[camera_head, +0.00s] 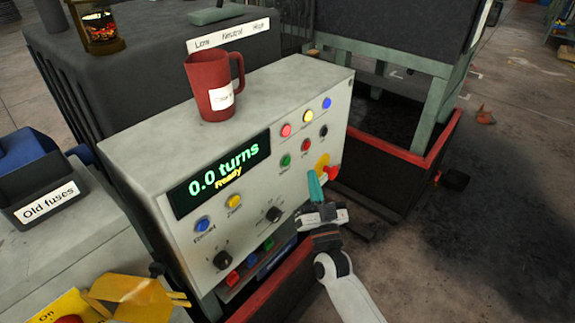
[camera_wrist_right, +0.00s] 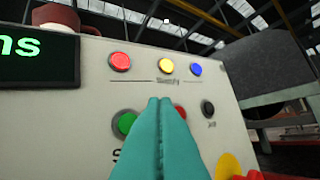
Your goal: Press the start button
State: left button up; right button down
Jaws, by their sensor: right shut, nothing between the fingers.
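The grey control box carries a panel (camera_head: 250,205) whose display (camera_head: 220,174) reads "0.0 turns Ready". A green button (camera_head: 285,160) sits right of the display; its label is too small to read in the head view. In the right wrist view the green button (camera_wrist_right: 124,122) is left of my fingertips, its right edge close to them, and the label below is partly hidden. My right gripper (camera_head: 313,174) is shut and empty, teal fingertips pointing at the panel, below and right of the green button. A red button (camera_wrist_right: 181,112) is partly behind the fingers. My left gripper is not in view.
Red, yellow and blue lights (camera_head: 307,116) line the panel's upper right. A black button (camera_head: 323,130) and a red knob on yellow (camera_head: 330,172) are near my gripper. A red mug (camera_head: 212,88) stands on top. A dark bin (camera_head: 45,195) labelled "Old fuses" is at left.

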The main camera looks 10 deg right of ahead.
aim_at(286, 162)
jog(key=shift+w+a+b, duration=0.35)
jog(key=shift+w+a, duration=0.4)
jog(key=shift+w, duration=0.15)
jog(key=shift+w+a+b, duration=0.3)
jog(key=shift+w+a, duration=0.4)
jog(key=shift+w, duration=0.2)
jog(key=shift+w, duration=0.1)
dwell(0.7)
jog(key=shift+w+a, duration=0.25)
